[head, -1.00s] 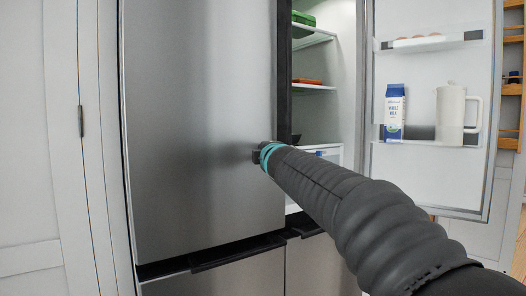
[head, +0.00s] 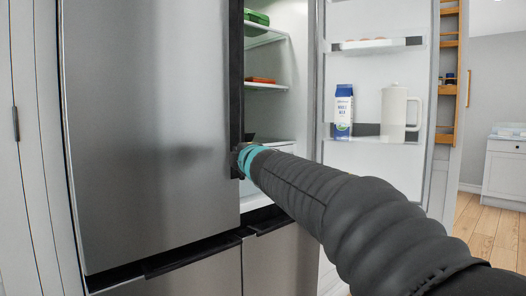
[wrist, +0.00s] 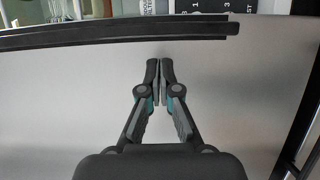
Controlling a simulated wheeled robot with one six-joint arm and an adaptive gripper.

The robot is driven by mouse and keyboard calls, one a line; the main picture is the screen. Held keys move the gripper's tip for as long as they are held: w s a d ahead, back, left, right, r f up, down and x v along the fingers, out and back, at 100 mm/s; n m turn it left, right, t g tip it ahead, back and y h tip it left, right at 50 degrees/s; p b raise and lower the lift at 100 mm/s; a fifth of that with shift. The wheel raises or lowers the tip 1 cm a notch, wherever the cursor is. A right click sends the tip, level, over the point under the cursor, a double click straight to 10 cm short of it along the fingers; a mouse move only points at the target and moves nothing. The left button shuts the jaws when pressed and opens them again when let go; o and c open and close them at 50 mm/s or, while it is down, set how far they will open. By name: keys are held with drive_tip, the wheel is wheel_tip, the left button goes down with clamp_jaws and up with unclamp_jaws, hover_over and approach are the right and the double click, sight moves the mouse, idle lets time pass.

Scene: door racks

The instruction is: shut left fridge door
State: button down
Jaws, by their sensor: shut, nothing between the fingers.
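The left fridge door (head: 150,130) is a tall brushed-steel panel on the left in the head view. Its bottom edge runs close to parallel with the fronts below; I cannot tell whether a small gap stays open. My gripper (head: 236,161) is at its right edge, mostly hidden behind my arm. In the wrist view my gripper (wrist: 160,66) has its fingers together and empty, in front of the steel surface (wrist: 70,90). A dark strip (wrist: 120,36) crosses above the fingertips. Contact with the door cannot be made out.
The right fridge door (head: 365,75) stands wide open, holding a milk carton (head: 343,112) and a white pitcher (head: 394,112). Lit shelves (head: 268,87) show between the doors. Lower steel fronts (head: 270,265) are below. Open wooden floor (head: 490,225) lies at right.

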drive_tip(key=d+f+m+h, duration=0.2)
drive_tip(key=d+m, duration=0.1)
drive_tip(key=d, duration=0.6)
drive_tip(key=s+d+f+m+g+h, duration=0.3)
drive_tip(key=s+d+f+m, duration=0.15)
drive_tip(key=f, duration=0.35)
drive_tip(key=s+d+f+m+g+h, duration=0.2)
drive_tip(key=s+d+f+m+h, duration=0.15)
drive_tip(key=s+f+m, duration=0.35)
drive_tip(key=s+f+m+g+y, duration=0.1)
drive_tip(key=s+f, duration=0.4)
drive_tip(key=s, duration=0.5)
drive_tip(key=s+f+m+g+y, duration=0.1)
drive_tip(key=s+f+m+g, duration=0.2)
drive_tip(key=s+f, duration=0.3)
drive_tip(key=s+a+f+m+g+y, duration=0.1)
drive_tip(key=s+f, duration=0.5)
drive_tip(key=s, duration=0.8)
drive_tip(key=shift+s+m+g, duration=0.4)
drive_tip(key=shift+m+g, duration=0.45)
drive_tip(key=shift+g, duration=0.05)
